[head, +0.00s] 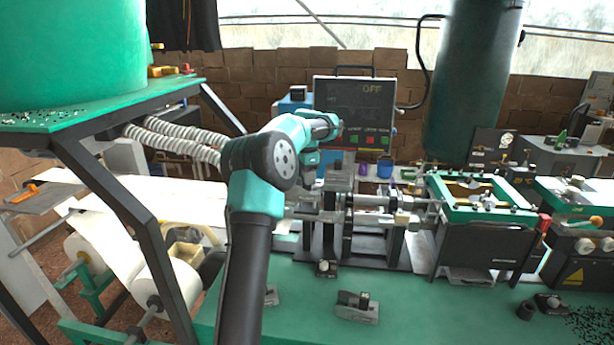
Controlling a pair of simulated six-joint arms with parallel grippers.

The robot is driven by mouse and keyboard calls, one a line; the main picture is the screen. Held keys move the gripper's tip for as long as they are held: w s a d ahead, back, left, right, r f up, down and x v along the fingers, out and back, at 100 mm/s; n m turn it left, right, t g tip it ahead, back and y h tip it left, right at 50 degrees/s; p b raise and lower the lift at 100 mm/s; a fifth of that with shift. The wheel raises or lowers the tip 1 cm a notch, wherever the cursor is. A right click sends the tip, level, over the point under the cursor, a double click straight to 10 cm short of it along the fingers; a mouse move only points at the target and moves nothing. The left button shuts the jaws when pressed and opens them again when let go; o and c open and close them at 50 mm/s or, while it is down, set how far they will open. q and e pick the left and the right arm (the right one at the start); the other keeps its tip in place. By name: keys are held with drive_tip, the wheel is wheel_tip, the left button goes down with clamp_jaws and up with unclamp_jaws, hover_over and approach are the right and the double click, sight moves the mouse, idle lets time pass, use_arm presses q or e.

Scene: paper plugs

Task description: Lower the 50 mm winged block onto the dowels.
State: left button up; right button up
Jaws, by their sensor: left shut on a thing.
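My left arm rises from the bottom edge, bends at the teal and black elbow and reaches toward the machine in the middle. My left gripper (308,188) is small and partly hidden at the end of this arm, in front of the machine's left end. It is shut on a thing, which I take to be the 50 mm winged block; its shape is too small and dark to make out. I cannot pick out the dowels or tell whether the block touches them. My right gripper is not in view.
A machine with metal shafts (383,203) stands at the middle of the green bench (420,318). A green-framed unit (480,240) stands to its right. Small dark fixtures (357,306) sit on the bench front. A screen reading OFF (352,108) stands behind. Paper rolls (168,285) are at left.

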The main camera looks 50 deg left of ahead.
sight(307, 187)
use_arm(q)
drive_tip(key=shift+m, duration=0.3)
clamp_jaws()
drive_tip(key=shift+s, duration=0.15)
idle(0.5)
drive_tip(key=m, duration=0.5)
drive_tip(key=shift+a, duration=0.15)
idle(0.5)
drive_tip(key=shift+f, duration=1.95)
idle(0.6)
